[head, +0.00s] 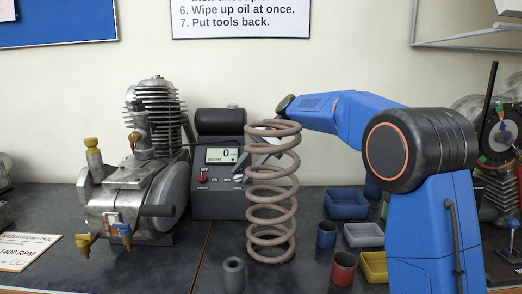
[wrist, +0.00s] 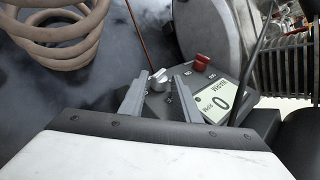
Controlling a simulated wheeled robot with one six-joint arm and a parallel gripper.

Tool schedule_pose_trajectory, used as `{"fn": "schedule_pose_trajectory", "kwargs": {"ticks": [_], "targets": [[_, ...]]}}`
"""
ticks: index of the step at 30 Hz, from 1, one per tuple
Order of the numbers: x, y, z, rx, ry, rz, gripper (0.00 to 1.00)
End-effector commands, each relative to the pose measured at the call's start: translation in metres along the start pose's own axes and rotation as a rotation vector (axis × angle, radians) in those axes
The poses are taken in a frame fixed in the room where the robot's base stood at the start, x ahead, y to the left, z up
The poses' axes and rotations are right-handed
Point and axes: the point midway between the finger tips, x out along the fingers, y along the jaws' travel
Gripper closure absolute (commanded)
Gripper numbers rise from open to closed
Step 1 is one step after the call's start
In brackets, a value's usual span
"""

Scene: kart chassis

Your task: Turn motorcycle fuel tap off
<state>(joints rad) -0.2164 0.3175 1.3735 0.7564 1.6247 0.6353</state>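A dark console (head: 219,196) with a lit display reading 0 stands beside the engine. On its front are a red switch (head: 203,176) and a small silver lever knob (head: 238,178), which looks like the fuel tap; its label is too small to read surely. In the wrist view the silver knob (wrist: 157,83) lies between the two grey fingers of my gripper (wrist: 163,79), with the red switch (wrist: 202,62) beyond to the right. The fingers are apart; whether either touches the knob I cannot tell. In the head view the coil spring partly hides my gripper (head: 252,157).
A tall brown coil spring (head: 271,198) stands close in front of my wrist; it also shows in the wrist view (wrist: 62,38). A grey engine (head: 152,185) with yellow and blue fittings stands left. Several small bins and cups, including a red cup (head: 344,267), lie right.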

Motion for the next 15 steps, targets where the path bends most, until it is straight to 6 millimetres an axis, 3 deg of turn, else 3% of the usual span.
{"fn": "schedule_pose_trajectory", "kwargs": {"ticks": [15], "targets": [[-0.102,0.0,-0.001,-0.001,0.002,-0.001,0.71]]}}
